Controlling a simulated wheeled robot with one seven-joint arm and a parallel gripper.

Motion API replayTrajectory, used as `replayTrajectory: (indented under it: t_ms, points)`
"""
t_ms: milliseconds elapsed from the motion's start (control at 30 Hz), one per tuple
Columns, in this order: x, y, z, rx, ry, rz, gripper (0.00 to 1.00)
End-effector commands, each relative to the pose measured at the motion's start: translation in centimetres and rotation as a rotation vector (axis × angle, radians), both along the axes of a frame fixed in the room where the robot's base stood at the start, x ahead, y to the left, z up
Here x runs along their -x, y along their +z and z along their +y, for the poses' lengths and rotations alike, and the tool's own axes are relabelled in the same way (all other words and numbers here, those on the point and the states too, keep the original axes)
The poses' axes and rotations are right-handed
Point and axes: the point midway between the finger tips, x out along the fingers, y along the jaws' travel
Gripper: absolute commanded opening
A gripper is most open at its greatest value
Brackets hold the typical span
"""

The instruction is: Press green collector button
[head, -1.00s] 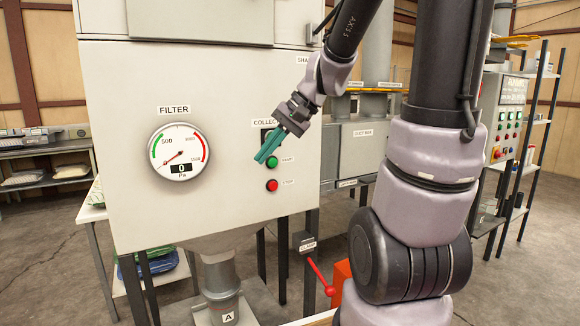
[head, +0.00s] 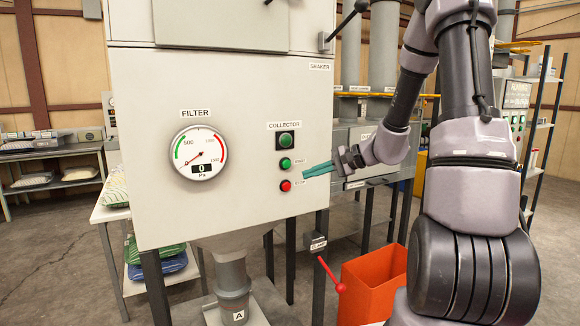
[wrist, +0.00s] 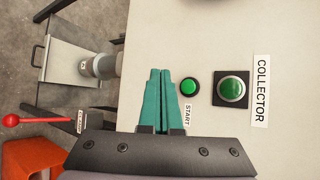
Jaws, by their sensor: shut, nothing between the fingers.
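The collector panel is on the grey cabinet (head: 240,95). Under the COLLECTOR label (head: 284,126) sits a green lamp or button in a dark square frame (head: 286,141). Below it is the green START button (head: 286,163), then the red STOP button (head: 286,186). In the wrist view the START button (wrist: 189,87) is just right of my fingertips, and the framed green one (wrist: 232,90) is further right. My gripper (head: 306,173) has teal fingers, shut and empty. It is right of the buttons, near START and STOP height. I cannot tell whether it touches the panel; STOP is hidden in the wrist view.
A filter gauge (head: 199,153) reading 0 is left on the cabinet. A red-handled clamp lever (head: 332,275) and an orange bin (head: 373,285) are below. Shelves with bags (head: 60,176) stand at the left. Open floor lies between.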

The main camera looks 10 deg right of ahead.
Motion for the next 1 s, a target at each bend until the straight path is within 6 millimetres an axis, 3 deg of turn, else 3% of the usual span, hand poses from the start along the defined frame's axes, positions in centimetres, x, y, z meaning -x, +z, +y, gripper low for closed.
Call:
replayTrajectory:
  t_ms: [267,700,1000]
  points:
    - [-0.7,0.0,0.3,0.002,0.002,0.000,0.00]
    - [-6.3,0.0,2.1,0.001,0.003,-0.001,0.00]
    - [-8.2,0.0,2.7,0.002,0.001,0.000,0.00]
